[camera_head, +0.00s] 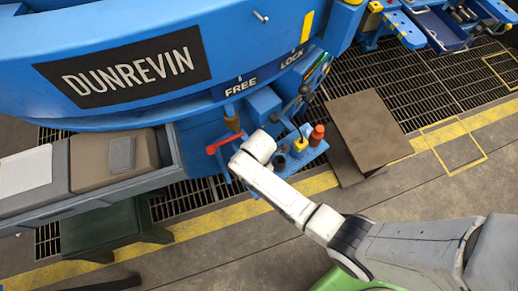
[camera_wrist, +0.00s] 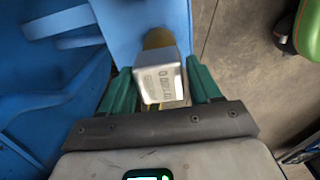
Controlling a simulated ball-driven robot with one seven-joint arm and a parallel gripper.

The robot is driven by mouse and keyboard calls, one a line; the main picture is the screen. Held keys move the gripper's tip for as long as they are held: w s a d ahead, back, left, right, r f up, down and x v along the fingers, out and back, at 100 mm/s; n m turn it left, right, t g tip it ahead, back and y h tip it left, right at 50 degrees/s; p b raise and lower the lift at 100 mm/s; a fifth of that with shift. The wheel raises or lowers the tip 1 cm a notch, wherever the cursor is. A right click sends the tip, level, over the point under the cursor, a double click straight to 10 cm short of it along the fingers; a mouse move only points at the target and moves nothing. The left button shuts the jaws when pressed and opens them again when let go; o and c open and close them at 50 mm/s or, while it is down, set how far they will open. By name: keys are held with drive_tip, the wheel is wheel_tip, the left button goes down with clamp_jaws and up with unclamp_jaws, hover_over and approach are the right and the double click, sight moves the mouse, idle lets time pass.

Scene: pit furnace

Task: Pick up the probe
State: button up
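In the wrist view a silvery box-shaped head with dark markings on its face (camera_wrist: 161,84) sits between the two green fingers of my gripper (camera_wrist: 160,72). A yellow part (camera_wrist: 157,38) shows just behind it, over a blue surface. It may be the probe, but I cannot be sure. The fingers stand close on either side of it; whether they touch it is not clear. In the head view my white wrist hides the fingers, beside a small blue shelf (camera_head: 309,155) carrying a yellow item (camera_head: 299,147) and a red-brown item (camera_head: 317,134).
The big blue DUNREVIN furnace body (camera_head: 150,75) stands behind the shelf. A red handle (camera_head: 222,142) is left of my wrist. A grey tray (camera_head: 90,195) with boxes is at the left. A brown plate (camera_head: 365,130) lies right of the shelf.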

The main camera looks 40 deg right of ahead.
drive_tip(key=c, duration=0.8)
